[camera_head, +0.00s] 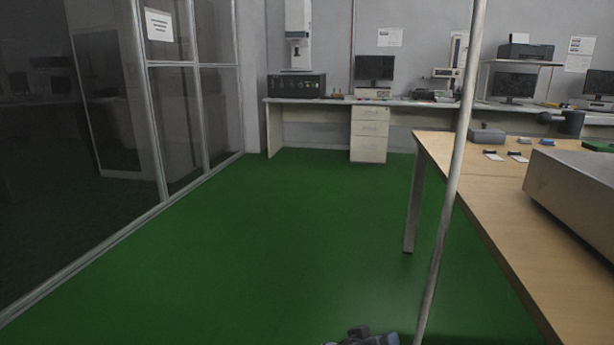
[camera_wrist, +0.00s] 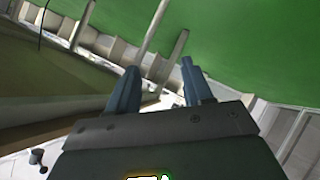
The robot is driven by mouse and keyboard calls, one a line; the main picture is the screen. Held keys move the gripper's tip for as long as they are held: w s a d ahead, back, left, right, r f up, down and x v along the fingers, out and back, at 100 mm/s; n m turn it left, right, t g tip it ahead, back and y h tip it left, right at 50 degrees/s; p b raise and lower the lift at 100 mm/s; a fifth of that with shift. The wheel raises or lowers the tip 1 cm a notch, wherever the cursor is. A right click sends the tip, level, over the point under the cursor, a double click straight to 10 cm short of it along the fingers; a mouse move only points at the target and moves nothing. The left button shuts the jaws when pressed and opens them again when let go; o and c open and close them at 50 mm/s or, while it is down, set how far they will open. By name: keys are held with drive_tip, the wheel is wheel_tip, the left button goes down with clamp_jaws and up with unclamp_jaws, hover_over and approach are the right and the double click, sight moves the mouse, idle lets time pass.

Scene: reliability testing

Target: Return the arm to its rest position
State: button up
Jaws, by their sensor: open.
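In the wrist view, my gripper (camera_wrist: 158,92) shows two blue-grey fingers standing apart with nothing between them. It is open and empty, and the room behind it appears tilted, with green floor at the top. In the head view, a small part of my arm (camera_head: 365,337) shows at the bottom edge, low over the green floor; the rest of it is out of frame.
A wooden table (camera_head: 470,205) with a large grey box (camera_head: 575,185) stands at the right. A thin pale pole (camera_head: 455,170) rises in front of it. A glass partition (camera_head: 180,120) lines the left. A long bench (camera_head: 330,102) is at the back. Green floor (camera_head: 260,230) between is clear.

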drive_tip(key=s+d+f+n+y, duration=0.1)
drive_tip(key=s+f+y, duration=0.1)
drive_tip(key=s+f, duration=0.35)
drive_tip(key=s+f+y, duration=0.2)
drive_tip(key=s, duration=0.6)
drive_tip(key=s+d+f+n+y, duration=0.1)
drive_tip(key=s+f, duration=0.3)
drive_tip(key=s, duration=0.3)
drive_tip(key=s+d+r+t+y, duration=0.15)
drive_tip(key=s+r, duration=0.25)
drive_tip(key=s, duration=0.5)
drive_tip(key=s+r+t+y, duration=0.1)
drive_tip(key=s+r+y, duration=0.15)
drive_tip(key=s, duration=0.75)
drive_tip(key=s+d+r+m+t+h, duration=0.1)
drive_tip(key=s+r+t, duration=0.1)
drive_tip(key=s+r, duration=0.6)
drive_tip(key=s+d+r+t, duration=0.1)
drive_tip(key=s+r, duration=0.2)
drive_tip(key=r, duration=0.9)
wheel_tip(320, 180, up, 23)
drive_tip(key=p, duration=2.2)
drive_tip(key=shift+d+p, duration=0.25)
drive_tip(key=shift+p, duration=0.1)
drive_tip(key=shift+o, duration=0.5)
